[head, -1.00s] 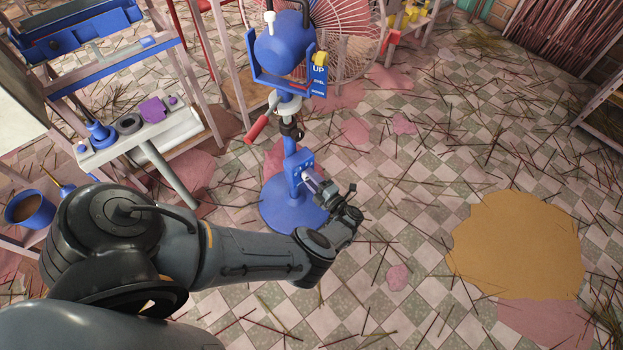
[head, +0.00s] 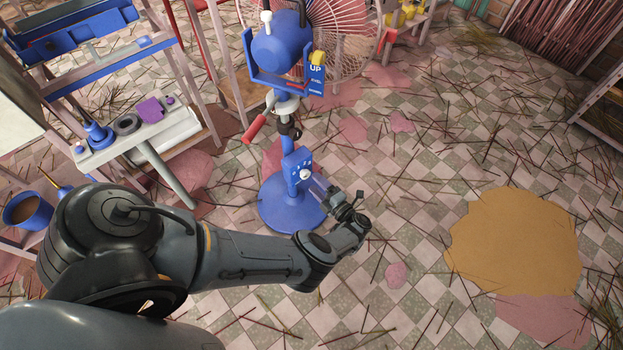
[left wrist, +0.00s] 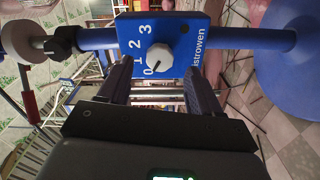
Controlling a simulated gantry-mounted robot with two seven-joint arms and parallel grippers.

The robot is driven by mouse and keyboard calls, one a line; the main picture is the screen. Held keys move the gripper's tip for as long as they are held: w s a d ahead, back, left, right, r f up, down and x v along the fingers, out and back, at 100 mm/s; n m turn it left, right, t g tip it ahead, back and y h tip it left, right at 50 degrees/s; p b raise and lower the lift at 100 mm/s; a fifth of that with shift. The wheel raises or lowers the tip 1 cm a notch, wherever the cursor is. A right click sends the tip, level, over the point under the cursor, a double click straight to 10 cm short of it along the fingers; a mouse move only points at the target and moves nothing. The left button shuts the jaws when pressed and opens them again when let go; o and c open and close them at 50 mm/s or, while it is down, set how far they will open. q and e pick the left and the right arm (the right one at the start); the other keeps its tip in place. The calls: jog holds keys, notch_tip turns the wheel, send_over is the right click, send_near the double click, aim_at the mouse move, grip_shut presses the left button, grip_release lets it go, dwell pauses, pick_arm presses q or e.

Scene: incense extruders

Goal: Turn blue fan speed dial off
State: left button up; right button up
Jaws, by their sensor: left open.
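The blue fan (head: 280,50) stands on a round blue base (head: 290,207). Its blue control box (head: 297,160) on the pole carries a white speed dial (head: 304,174). In the left wrist view the dial (left wrist: 159,59) faces me, with 0, 1, 2 and 3 beside it. A dark mark on the knob points toward the 0. My left gripper (head: 314,184) is open and empty, to the lower right of the dial and apart from it. In the left wrist view its two fingers (left wrist: 160,90) are spread either side below the knob. My right gripper is not in view.
A bench with a pale shelf (head: 140,138) of small parts stands at the left, above a blue bucket (head: 28,210). A red-handled lever (head: 256,128) sticks out from the pole.

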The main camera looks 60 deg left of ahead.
pick_arm(q)
jog(key=w+d, duration=0.1)
jog(key=d, duration=0.5)
jog(key=shift+w+d, duration=0.15)
jog(key=shift+d, duration=0.25)
